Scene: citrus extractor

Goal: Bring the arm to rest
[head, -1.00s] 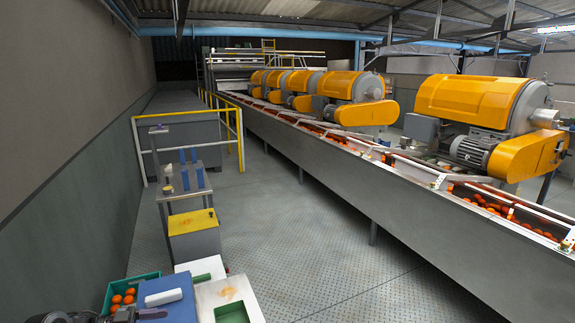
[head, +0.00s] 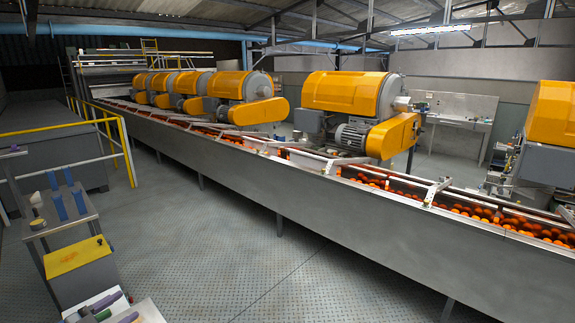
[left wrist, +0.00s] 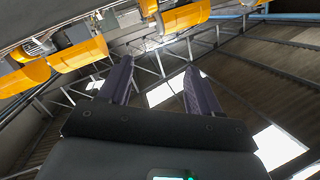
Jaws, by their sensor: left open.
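My left gripper (head: 120,307) shows at the bottom left corner of the head view, partly cut off by the frame edge. Its purple fingers appear in front of a white board. In the left wrist view the left gripper (left wrist: 158,65) has its two fingers well apart with nothing between them. It points up toward the roof. My right gripper is in neither view.
A long metal conveyor trough (head: 250,180) with oranges (head: 480,212) runs across the head view. Orange extractor machines (head: 345,95) stand behind it. A yellow-topped box (head: 75,255) and metal stand (head: 60,213) are at left. The floor (head: 215,250) between is clear.

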